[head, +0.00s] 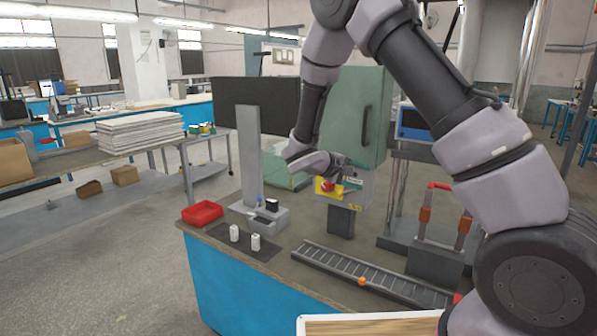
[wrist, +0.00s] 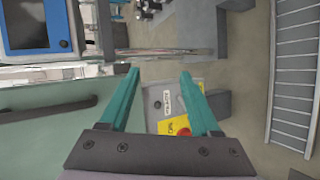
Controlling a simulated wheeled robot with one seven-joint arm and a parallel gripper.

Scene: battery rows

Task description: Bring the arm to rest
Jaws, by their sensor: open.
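My arm reaches in from the right of the head view, bends over the top and comes down above the workbench (head: 290,262). My gripper (wrist: 159,72) shows in the wrist view with two teal fingers spread apart and nothing between them. In the head view its end is in front of a grey control box (head: 358,190) with a red button on a yellow plate; the fingertips are hard to make out there. The control box (wrist: 172,104) also shows beyond the fingers in the wrist view. I cannot tell whether the gripper touches it.
Two white cylinders (head: 255,242) stand upright on a dark mat (head: 226,232), near a red tray (head: 203,213) and a grey post fixture (head: 249,160). A slatted rail (head: 325,262) lies along the front. A green cabinet (head: 345,110) stands behind. Open floor lies left.

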